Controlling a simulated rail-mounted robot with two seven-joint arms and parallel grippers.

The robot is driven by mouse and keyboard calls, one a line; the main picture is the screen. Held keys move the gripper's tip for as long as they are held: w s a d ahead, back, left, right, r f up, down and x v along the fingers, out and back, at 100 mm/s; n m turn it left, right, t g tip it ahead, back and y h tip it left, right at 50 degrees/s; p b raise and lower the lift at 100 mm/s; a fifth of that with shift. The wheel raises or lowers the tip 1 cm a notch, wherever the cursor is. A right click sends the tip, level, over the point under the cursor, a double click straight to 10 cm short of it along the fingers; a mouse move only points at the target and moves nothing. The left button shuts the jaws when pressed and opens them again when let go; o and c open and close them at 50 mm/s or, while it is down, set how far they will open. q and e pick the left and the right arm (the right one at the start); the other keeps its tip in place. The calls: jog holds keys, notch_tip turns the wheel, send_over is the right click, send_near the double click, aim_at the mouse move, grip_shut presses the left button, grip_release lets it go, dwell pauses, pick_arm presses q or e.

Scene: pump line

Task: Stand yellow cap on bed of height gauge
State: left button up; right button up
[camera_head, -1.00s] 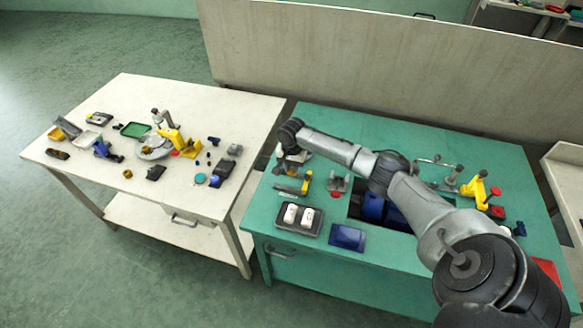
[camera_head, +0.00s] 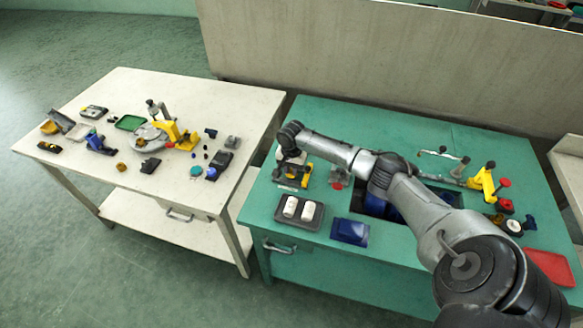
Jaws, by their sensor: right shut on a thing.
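My right gripper (camera_head: 290,172) points down at the left part of the green table, over a small device with a yellow upright (camera_head: 306,175) and a dark base. This may be the height gauge, but I cannot be sure. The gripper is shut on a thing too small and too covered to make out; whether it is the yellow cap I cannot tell. I cannot pick out a yellow cap for certain elsewhere. My left gripper is not in view.
On the green table (camera_head: 400,262) are a dark tray with two white pieces (camera_head: 299,211), a blue box (camera_head: 350,231), a yellow frame (camera_head: 484,182) and a red tray (camera_head: 549,267). The white table (camera_head: 230,103) carries several small parts. My forearm covers the middle.

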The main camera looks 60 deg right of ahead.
dwell(0.3)
jog(key=shift+r+p, duration=0.1)
jog(key=shift+p, duration=0.35)
dwell(0.3)
jog(key=shift+p, duration=0.3)
dwell(0.3)
dwell(0.8)
jog(key=shift+f, duration=0.2)
dwell(0.4)
jog(key=o, duration=1.4)
jog(key=shift+c, duration=0.2)
jog(key=shift+o, duration=0.3)
jog(key=shift+w, duration=0.1)
